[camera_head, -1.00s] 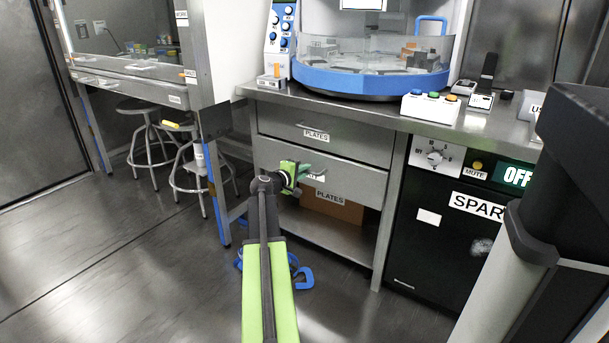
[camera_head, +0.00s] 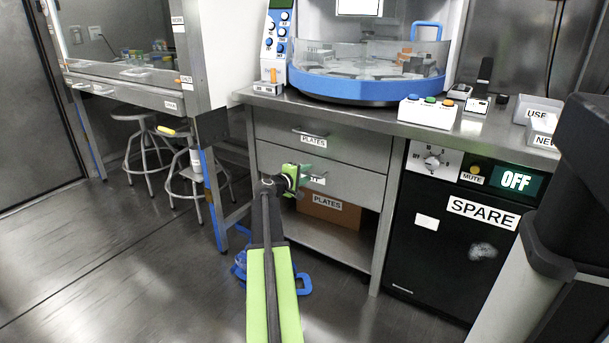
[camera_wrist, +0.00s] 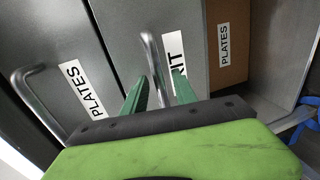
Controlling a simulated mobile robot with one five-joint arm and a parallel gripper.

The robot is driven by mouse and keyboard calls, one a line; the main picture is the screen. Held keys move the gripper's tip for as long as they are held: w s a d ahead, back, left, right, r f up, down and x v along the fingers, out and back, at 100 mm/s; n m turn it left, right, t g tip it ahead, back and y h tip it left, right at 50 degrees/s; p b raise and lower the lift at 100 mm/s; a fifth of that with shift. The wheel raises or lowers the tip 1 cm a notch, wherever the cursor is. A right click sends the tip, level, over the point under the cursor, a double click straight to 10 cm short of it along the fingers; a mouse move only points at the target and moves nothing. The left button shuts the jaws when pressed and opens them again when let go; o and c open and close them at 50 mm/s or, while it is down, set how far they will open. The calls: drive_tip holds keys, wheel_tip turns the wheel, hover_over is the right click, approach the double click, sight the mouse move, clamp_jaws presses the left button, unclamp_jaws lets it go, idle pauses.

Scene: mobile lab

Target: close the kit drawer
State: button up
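The kit drawer (camera_head: 346,186) is the lower grey drawer under the bench. Its front looks about flush with the cabinet in the head view; a small remaining gap is hard to judge. Its KIT label is partly hidden by my gripper in the wrist view, where the drawer front (camera_wrist: 192,35) also shows. My gripper (camera_head: 305,175) is at this drawer's handle. In the wrist view my gripper's green fingers (camera_wrist: 160,90) are apart, with the metal handle (camera_wrist: 154,62) appearing between or just beyond them. I cannot tell whether they touch it.
The upper plates drawer (camera_head: 360,147) looks shut. A brown PLATES box (camera_head: 345,214) sits on the shelf below. The black SPARE unit (camera_head: 430,250) stands right of the drawers. Stools (camera_head: 190,180) stand at left. The floor (camera_head: 130,270) at front left is clear.

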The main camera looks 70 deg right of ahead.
drive_tip(key=p+v, duration=0.3)
drive_tip(key=v, duration=1.3)
drive_tip(key=shift+a, duration=0.35)
drive_tip(key=shift+r, duration=0.15)
